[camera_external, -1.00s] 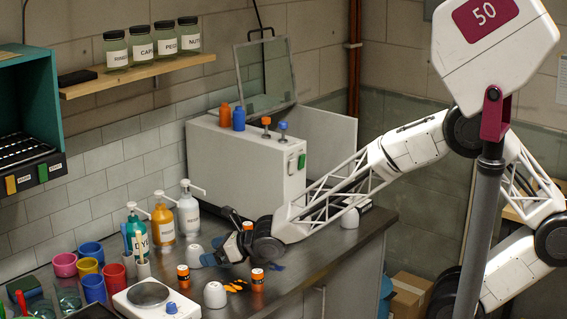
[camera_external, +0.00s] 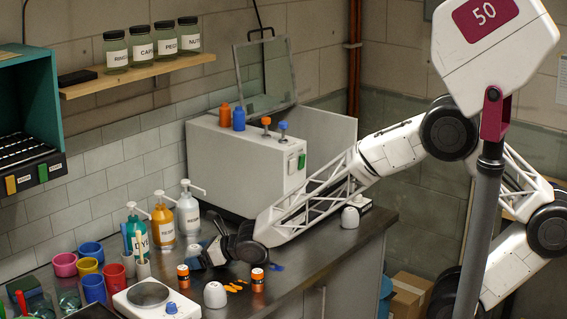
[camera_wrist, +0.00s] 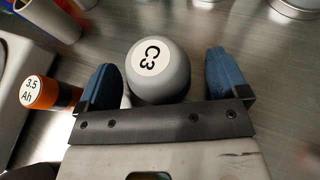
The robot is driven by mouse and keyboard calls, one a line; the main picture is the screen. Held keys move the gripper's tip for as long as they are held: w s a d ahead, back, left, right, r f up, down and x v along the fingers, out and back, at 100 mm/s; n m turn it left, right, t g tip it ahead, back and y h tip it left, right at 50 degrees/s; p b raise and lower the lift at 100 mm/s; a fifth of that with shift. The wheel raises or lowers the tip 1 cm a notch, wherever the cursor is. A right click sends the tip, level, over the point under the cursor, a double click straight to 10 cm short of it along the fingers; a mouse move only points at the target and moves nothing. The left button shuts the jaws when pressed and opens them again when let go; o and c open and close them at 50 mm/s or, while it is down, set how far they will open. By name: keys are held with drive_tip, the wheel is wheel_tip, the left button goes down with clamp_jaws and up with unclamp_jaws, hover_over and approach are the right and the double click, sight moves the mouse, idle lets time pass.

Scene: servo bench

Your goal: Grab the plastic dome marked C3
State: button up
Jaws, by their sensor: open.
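The light grey plastic dome marked C3 (camera_wrist: 158,80) stands on the metal bench in the wrist view, its label facing the camera. My gripper (camera_wrist: 163,82) is open, with one blue fingertip on each side of the dome. A narrow gap shows on the right; the left finger is very close, and I cannot tell if it touches. In the external view my gripper (camera_external: 206,253) is low over the bench and largely hides what is between its fingers. Other white domes stand at the front (camera_external: 215,295) and beside my forearm (camera_external: 350,217).
An orange and black battery (camera_wrist: 45,93) lies left of my left finger in the wrist view. Two small orange cells (camera_external: 183,276) (camera_external: 257,280) flank the front dome. A scale (camera_external: 150,297), pump bottles (camera_external: 163,220) and coloured cups (camera_external: 90,255) stand nearby.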

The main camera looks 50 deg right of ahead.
sight(198, 247)
idle(0.5)
drive_tip(key=c, duration=1)
drive_tip(key=shift+r, duration=0.1)
drive_tip(key=shift+r, duration=4.9)
